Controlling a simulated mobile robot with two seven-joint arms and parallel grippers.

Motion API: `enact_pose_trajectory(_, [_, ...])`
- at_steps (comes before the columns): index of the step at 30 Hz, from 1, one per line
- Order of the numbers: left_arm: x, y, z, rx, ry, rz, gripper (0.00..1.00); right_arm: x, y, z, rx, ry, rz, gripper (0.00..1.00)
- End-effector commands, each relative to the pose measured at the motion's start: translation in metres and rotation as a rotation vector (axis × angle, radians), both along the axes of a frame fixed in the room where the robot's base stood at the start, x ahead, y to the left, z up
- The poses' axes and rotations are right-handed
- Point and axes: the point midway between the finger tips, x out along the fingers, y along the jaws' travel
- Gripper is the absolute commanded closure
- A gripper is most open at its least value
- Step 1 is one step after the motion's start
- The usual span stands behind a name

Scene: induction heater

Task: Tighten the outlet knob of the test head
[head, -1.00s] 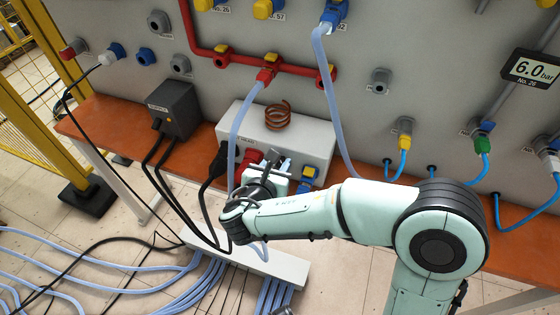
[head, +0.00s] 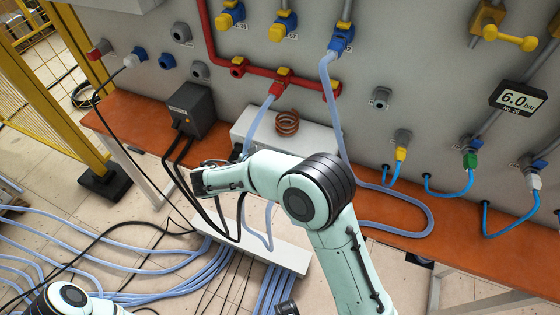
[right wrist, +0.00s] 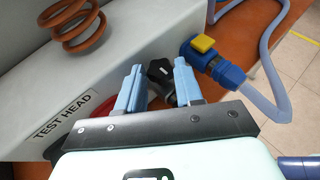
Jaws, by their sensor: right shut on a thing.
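The test head (head: 318,135) is a pale box with a copper coil (head: 287,122) on top. Its label (right wrist: 62,116) shows in the right wrist view. The outlet knob (right wrist: 158,72) is small, dark and lobed, on the front beside a blue hose coupling. My right gripper (right wrist: 157,88) has its two light-blue fingers on either side of the knob and is shut on it. My left gripper is out of view; only part of that arm shows at the bottom left.
The blue coupling (right wrist: 212,62) with a yellow latch and pale hose sits close right of my right fingers. A dark supply box (head: 190,110) with black cables stands left of the test head. Hoses run over the floor.

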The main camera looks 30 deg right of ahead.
Motion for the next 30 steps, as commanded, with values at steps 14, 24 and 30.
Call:
enact_pose_trajectory(14, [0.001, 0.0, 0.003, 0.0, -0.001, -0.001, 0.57, 0.0, 0.0, -0.001, 0.001, 0.0, -0.017, 0.95])
enact_pose_trajectory(24, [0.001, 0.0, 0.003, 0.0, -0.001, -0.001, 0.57, 0.001, 0.0, 0.0, 0.001, -0.001, -0.017, 0.54])
enact_pose_trajectory(30, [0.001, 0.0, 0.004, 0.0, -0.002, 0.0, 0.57, 0.001, 0.014, 0.005, 0.001, -0.002, -0.013, 0.54])
